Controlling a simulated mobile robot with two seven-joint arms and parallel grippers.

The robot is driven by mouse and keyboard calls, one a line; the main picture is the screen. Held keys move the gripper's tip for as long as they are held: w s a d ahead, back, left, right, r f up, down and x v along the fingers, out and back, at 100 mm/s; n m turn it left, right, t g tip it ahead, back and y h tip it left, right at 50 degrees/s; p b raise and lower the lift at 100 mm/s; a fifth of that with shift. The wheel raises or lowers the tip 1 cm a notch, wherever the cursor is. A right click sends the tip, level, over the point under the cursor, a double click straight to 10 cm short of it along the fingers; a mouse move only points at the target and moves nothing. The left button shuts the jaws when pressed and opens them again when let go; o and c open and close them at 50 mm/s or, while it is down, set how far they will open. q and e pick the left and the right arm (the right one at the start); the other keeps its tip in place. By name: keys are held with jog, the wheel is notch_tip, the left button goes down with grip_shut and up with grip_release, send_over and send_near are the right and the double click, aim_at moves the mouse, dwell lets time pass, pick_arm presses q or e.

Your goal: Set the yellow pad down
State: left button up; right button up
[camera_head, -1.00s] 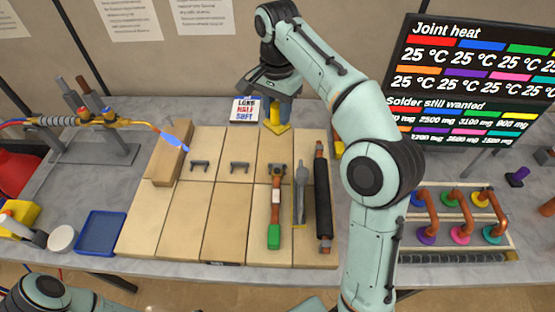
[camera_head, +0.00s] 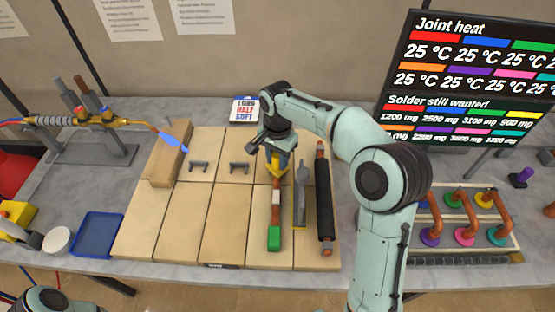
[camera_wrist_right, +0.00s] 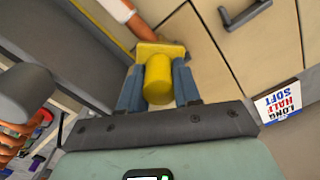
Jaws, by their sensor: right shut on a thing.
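The yellow pad (camera_head: 275,168) is held between the blue fingers of my right gripper (camera_head: 278,158). In the right wrist view the pad (camera_wrist_right: 158,78) is a yellow block with a round knob, and the fingers (camera_wrist_right: 157,88) close on the knob from both sides. In the head view the pad is over the wooden boards (camera_head: 225,215), at the far end of the copper-coloured tool with the green end (camera_head: 274,238). I cannot tell whether the pad touches that tool or the board. My left gripper is out of view; only part of my left arm shows at the bottom left.
A grey pointed tool (camera_head: 300,200) and a black roller-like bar (camera_head: 323,200) lie right of the pad. Two dark brackets (camera_head: 239,168) stand to the left. A lettered card (camera_head: 244,109) is behind the boards. The left front boards are clear.

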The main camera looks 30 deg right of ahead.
jog(key=shift+s+f, duration=0.15)
jog(key=shift+f, duration=0.1)
jog(key=shift+f, duration=0.1)
jog(key=shift+f, duration=0.15)
jog(key=o, duration=1.1)
